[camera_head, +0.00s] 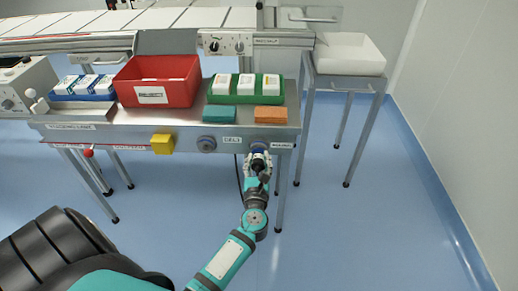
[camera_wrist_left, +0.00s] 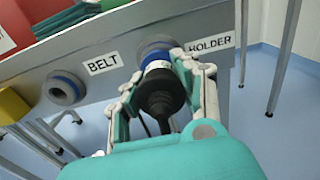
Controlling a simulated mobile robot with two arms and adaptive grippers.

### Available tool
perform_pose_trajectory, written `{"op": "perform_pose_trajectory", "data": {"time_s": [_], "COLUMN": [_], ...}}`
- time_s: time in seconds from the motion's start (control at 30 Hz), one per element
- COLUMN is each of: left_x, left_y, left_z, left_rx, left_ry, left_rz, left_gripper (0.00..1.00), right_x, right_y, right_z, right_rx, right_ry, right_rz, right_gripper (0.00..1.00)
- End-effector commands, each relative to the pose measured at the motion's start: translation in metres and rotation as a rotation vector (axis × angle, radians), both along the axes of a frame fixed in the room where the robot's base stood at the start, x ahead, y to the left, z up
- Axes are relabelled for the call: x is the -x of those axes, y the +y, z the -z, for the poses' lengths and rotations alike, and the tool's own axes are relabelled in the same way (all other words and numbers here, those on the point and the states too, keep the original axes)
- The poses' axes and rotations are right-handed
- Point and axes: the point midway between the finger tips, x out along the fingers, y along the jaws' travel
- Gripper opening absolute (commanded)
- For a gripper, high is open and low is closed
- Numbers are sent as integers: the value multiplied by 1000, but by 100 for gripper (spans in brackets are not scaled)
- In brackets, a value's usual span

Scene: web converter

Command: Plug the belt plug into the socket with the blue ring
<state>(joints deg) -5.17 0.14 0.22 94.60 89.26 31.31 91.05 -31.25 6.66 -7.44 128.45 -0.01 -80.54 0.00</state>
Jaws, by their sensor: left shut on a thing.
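The belt plug (camera_wrist_left: 160,92) is a black ribbed plug with a pale band at its front. My left gripper (camera_head: 258,160) is shut on it, with one finger on each side in the left wrist view. The plug's front end is at the blue-rimmed holder (camera_wrist_left: 158,47) beside the HOLDER label; I cannot tell whether it is seated in it or just in front. The socket with the blue ring (camera_wrist_left: 64,88) is left of the BELT label and appears empty. It also shows on the table front in the head view (camera_head: 206,145). My right gripper is not in view.
A yellow box (camera_head: 161,144) sticks out left of the socket, with a red knob (camera_head: 88,153) further left. A red bin (camera_head: 157,83) and a green tray (camera_head: 245,98) stand on the table. A dark cable (camera_head: 238,172) hangs below. Floor in front is clear.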

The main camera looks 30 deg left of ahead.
Motion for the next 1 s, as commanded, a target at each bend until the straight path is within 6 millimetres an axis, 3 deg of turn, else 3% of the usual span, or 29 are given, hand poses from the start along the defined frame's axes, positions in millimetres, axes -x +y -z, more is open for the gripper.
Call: {"op": "perform_pose_trajectory", "data": {"time_s": [0.67,1.0], "left_x": [24,46], "left_y": [-14,-28], "left_z": [0,1], "left_rx": [-1,0], "left_ry": [-1,0], "left_rz": [0,1], "left_gripper": [0,0], "right_x": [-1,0], "right_y": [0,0], "right_z": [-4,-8], "right_rx": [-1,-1], "right_ry": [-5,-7], "right_rz": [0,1], "right_gripper": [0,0]}}
